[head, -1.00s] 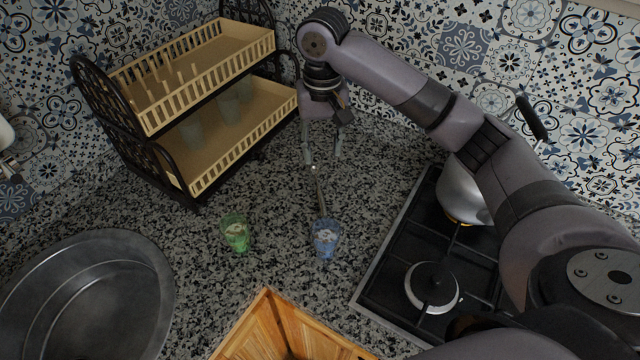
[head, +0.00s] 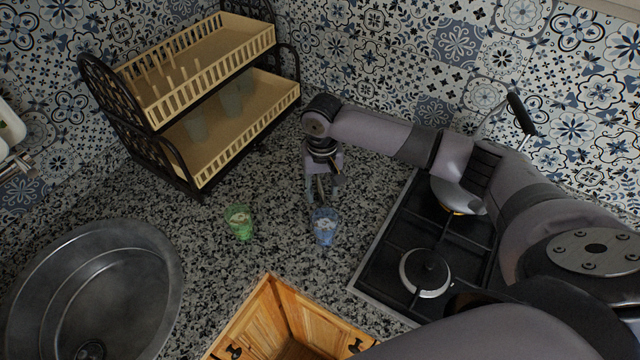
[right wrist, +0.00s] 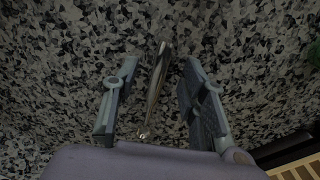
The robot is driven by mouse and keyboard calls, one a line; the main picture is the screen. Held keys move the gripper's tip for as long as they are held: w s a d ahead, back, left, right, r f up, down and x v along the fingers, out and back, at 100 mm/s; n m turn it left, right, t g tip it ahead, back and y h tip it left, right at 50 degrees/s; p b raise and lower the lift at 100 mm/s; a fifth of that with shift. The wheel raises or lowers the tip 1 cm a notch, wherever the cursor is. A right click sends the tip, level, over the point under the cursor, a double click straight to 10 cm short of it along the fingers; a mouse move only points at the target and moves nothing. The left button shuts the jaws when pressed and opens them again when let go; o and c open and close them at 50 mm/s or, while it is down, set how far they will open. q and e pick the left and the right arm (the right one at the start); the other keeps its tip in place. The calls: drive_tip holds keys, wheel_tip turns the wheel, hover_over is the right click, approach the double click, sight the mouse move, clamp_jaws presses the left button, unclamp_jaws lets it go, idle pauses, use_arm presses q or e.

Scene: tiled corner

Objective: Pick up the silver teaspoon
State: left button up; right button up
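The silver teaspoon (right wrist: 155,88) lies on the speckled counter in the right wrist view, pointing away from the gripper. My right gripper (right wrist: 160,68) is open, with one finger on each side of the spoon and a gap to each. In the head view my right gripper (head: 321,197) points down at the counter just behind the blue glass. The spoon is largely hidden there by the fingers. I cannot tell whether the fingertips touch the counter. My left gripper is not in view.
A blue glass (head: 325,228) stands close in front of the right gripper, and a green glass (head: 239,222) to its left. A two-tier dish rack (head: 205,125) is behind left, a sink (head: 125,275) front left. A stove (head: 385,260) with a kettle (head: 455,195) is right.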

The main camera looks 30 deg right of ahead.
drive_tip(key=shift+f, duration=0.75)
drive_tip(key=shift+c, duration=0.3)
clamp_jaws()
